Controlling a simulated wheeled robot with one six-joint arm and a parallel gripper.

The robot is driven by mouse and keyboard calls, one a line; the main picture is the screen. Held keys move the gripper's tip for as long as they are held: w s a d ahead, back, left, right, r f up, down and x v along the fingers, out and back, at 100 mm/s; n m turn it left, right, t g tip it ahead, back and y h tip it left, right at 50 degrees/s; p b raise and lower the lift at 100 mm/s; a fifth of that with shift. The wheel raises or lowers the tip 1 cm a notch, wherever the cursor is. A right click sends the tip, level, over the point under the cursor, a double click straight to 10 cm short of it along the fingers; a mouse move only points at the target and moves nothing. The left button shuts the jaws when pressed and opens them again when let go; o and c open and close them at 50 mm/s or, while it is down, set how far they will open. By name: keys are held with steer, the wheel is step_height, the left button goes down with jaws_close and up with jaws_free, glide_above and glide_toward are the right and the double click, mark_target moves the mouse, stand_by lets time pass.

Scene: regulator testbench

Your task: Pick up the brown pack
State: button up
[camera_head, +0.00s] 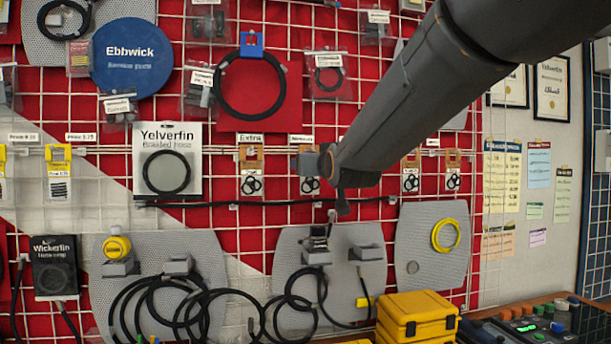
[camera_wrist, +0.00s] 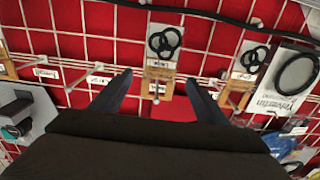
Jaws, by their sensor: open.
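Several alike brown packs, each a brown card with a clear part holding black rings, hang on the wall grid. One brown pack (camera_wrist: 158,84) is ahead of my gripper (camera_wrist: 158,79), seen between the two spread fingertips in the wrist view, upside down there. In the head view this pack (camera_head: 310,185) is partly hidden behind my gripper (camera_head: 325,184). My gripper is open and empty; I cannot tell how far its tips are from the card. Another brown pack (camera_head: 251,178) hangs to the left, under an "Extra" label.
Two more brown packs (camera_head: 411,172) hang right of my arm. A Yelverfin hose pack (camera_head: 167,170) hangs further left. A black cable (camera_head: 240,203) runs across the grid below the packs. Yellow cases (camera_head: 417,318) stand at the bottom right.

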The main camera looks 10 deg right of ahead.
steer(key=shift+w+f+p, duration=0.2)
steer(key=shift+w+p, duration=1.05)
steer(key=shift+w, duration=1.15)
steer(key=shift+c, duration=0.5)
steer(key=c, duration=1)
